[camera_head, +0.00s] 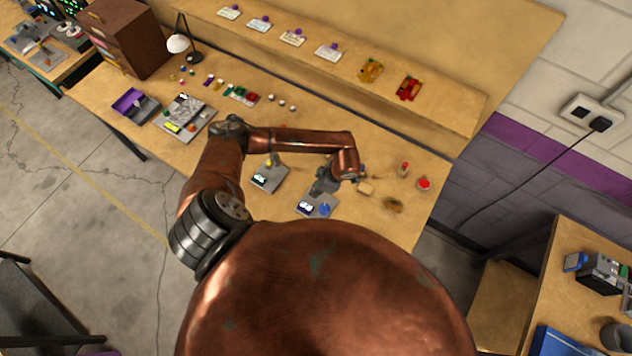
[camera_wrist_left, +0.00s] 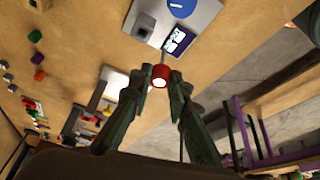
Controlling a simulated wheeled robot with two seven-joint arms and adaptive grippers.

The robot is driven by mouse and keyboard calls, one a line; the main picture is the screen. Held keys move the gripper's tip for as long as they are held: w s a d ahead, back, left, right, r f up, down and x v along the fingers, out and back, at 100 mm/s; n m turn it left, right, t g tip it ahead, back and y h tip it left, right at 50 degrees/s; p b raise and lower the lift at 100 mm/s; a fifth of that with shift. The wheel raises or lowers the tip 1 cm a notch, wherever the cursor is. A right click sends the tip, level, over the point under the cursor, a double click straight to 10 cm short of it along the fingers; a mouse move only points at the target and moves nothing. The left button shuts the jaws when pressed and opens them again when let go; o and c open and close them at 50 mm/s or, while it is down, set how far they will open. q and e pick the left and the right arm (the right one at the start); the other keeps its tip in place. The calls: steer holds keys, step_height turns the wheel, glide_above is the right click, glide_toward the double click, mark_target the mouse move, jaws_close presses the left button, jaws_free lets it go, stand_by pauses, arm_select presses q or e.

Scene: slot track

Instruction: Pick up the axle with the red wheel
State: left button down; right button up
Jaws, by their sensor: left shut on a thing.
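My left gripper (camera_head: 322,188) is over the right part of the workbench, beside a grey device with a blue disc (camera_head: 324,209) and a small screen. In the left wrist view, the left gripper's two fingers (camera_wrist_left: 160,84) are closed on a red wheel (camera_wrist_left: 161,73) with a pale end face. A thin grey axle (camera_wrist_left: 165,52) seems to run from the wheel towards the device. I cannot tell whether the axle touches the device. The held wheel is hidden in the head view. My right gripper is not in view.
A second grey device (camera_head: 269,178) stands left of the gripper. A red button (camera_head: 424,184) and a small red-topped piece (camera_head: 404,168) stand to the right. A purple tray (camera_head: 135,105) and a lamp (camera_head: 178,43) are farther left. A raised shelf (camera_head: 440,100) runs along the back.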

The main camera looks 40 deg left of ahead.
arm_select(q)
steer(key=s+d+r+p, duration=0.1)
steer(key=s+d+r, duration=0.4)
steer(key=s+r, duration=0.3)
steer(key=shift+v, duration=1.05)
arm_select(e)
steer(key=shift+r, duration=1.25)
arm_select(q)
steer(key=shift+s, duration=0.15)
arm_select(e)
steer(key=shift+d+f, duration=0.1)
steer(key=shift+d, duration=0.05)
